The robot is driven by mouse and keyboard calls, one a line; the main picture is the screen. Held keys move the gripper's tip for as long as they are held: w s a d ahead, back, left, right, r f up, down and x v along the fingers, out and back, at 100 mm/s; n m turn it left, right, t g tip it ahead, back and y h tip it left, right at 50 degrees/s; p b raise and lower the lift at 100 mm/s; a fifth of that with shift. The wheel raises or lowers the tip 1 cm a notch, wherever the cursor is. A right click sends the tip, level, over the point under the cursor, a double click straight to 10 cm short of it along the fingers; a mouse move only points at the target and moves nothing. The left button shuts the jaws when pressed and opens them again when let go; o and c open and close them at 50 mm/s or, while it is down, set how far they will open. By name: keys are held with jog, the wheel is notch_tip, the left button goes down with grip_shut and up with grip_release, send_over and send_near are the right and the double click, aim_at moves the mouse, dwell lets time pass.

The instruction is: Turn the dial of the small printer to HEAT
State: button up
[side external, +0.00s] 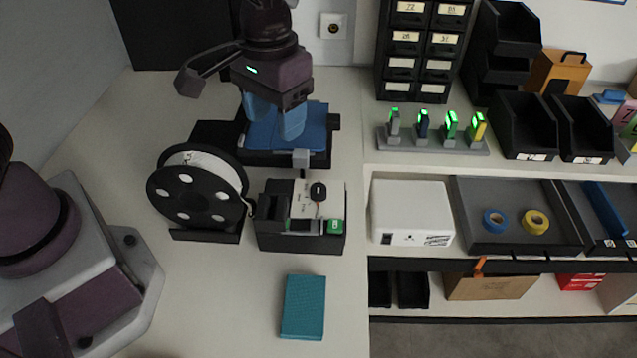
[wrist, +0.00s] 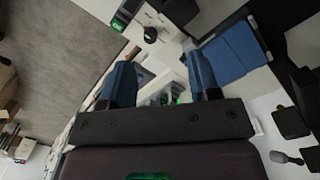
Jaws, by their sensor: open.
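The small printer (side external: 275,243) is a dark box with a pale top panel, standing near the middle of the bench. Its dial (side external: 318,191) is a black knob on that panel, with an orange-red mark beside it. The panel lettering is too small to read, so I cannot tell the dial's setting. A green part (side external: 336,226) is on the printer's front right corner. In the wrist view the dial (wrist: 150,34) shows near the top, beyond the fingers. My gripper (side external: 277,127) has blue fingers, apart and empty. It is above and behind the printer, not touching the dial.
A blue-plated machine (side external: 318,132) stands under and behind my gripper. A white filament spool (side external: 200,190) stands left of the printer. A teal box (side external: 303,306) lies in front. A white box (side external: 411,212) and grey tray (side external: 515,205) are to the right. Bench in front is mostly clear.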

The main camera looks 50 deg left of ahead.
aim_at(319, 188)
jog(key=w+d+f+n, duration=0.3)
jog(key=w+f+n, duration=0.1)
jog(key=w+n, duration=0.15)
jog(key=shift+m, duration=0.45)
jog(key=f, duration=1.2)
jog(key=shift+a, duration=0.2)
jog(key=shift+c, duration=0.2)
jog(key=c, duration=0.9)
